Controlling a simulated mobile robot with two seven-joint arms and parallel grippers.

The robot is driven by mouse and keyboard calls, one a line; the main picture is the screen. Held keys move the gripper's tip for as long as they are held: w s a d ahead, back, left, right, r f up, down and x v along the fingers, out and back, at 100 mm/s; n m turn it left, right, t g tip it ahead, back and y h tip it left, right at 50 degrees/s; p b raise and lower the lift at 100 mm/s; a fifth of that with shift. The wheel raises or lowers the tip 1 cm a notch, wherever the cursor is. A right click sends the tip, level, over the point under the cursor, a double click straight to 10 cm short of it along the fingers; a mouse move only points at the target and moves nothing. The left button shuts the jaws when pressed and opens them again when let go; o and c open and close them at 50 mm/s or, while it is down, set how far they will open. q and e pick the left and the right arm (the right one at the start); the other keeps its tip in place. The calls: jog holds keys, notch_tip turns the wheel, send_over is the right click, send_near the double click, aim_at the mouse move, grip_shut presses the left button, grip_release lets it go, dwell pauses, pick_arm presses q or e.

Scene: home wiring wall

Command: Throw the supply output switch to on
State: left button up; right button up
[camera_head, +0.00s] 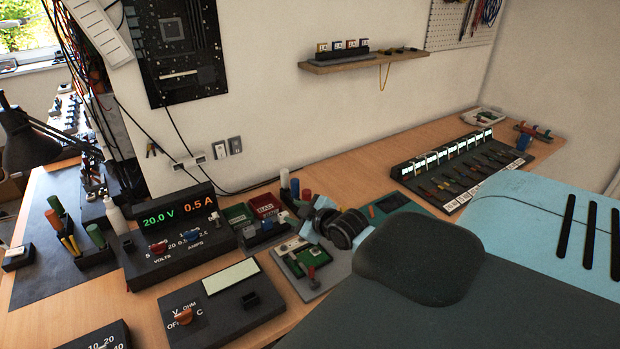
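The bench power supply (170,240) is a black box at the left of the bench. Its display (180,208) reads 20.0 V and 0.5 A. A red volts knob (158,248) and a blue amps knob (193,236) are on its front. A small pale lever (215,218) at its right end looks like the output switch; its position is too small to tell. My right gripper (318,217) is right of the supply, apart from it, beside the small parts. My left gripper is not in view.
A black meter (225,300) with a pale screen and orange knob sits in front of the supply. Red and green bins (264,205) and a green circuit board (305,262) lie between supply and arm. A tool rack (460,165) is farther right. Cables hang behind.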

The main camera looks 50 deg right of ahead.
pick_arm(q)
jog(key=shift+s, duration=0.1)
pick_arm(e)
jog(key=shift+s+d+r+n, duration=0.15)
jog(key=shift+d+r+n, duration=0.1)
jog(key=shift+d+r, duration=0.4)
jog(key=shift+s+d+r+n, duration=0.1)
jog(key=shift+d+r+n, duration=0.25)
jog(key=shift+d, duration=0.5)
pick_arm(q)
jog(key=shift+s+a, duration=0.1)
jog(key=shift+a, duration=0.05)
